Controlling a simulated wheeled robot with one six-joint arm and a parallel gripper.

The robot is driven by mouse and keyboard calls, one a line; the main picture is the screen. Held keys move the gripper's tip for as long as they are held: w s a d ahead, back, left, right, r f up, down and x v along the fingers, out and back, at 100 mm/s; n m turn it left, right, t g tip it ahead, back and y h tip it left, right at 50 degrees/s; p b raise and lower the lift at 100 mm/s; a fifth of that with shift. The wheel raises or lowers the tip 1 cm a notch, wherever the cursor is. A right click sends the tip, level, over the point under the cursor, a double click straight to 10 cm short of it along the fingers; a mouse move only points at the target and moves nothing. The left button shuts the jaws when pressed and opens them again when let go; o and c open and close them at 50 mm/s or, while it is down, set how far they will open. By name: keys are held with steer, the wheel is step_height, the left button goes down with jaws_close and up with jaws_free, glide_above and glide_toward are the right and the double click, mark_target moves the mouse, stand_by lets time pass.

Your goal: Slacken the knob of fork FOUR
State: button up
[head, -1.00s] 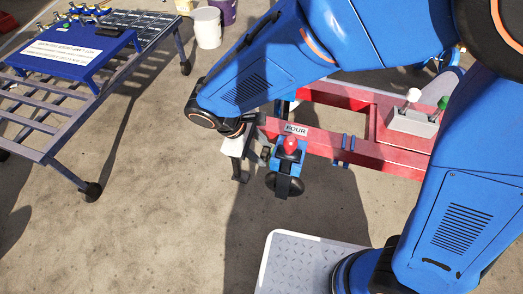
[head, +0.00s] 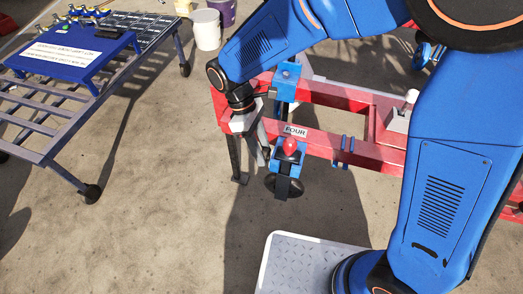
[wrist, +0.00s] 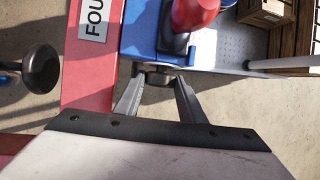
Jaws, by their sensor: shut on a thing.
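Fork FOUR is a blue clamp (head: 286,162) on the red beam (head: 325,143), beside a white label (head: 295,131) reading FOUR. It has a red rounded top (head: 290,146) and a black round piece below. In the wrist view, the blue body (wrist: 140,35) and red top (wrist: 192,12) lie just beyond my fingertips. My gripper (wrist: 159,82) is shut on the small dark knob (wrist: 159,74) at the near side of the blue body. In the head view, my gripper (head: 264,153) reaches in from the left of the clamp. The knob is hidden or too small to make out there.
Another black round knob (wrist: 40,68) stands across the beam in the wrist view. A grey base with a white-topped lever (head: 401,117) sits on the red frame at right. A slatted table (head: 45,130) with a blue box stands at left. Open floor lies between.

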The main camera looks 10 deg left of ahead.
steer(key=shift+w+g, duration=0.2)
steer(key=shift+g, duration=0.8)
steer(key=o, duration=1)
steer(key=shift+o, duration=0.2)
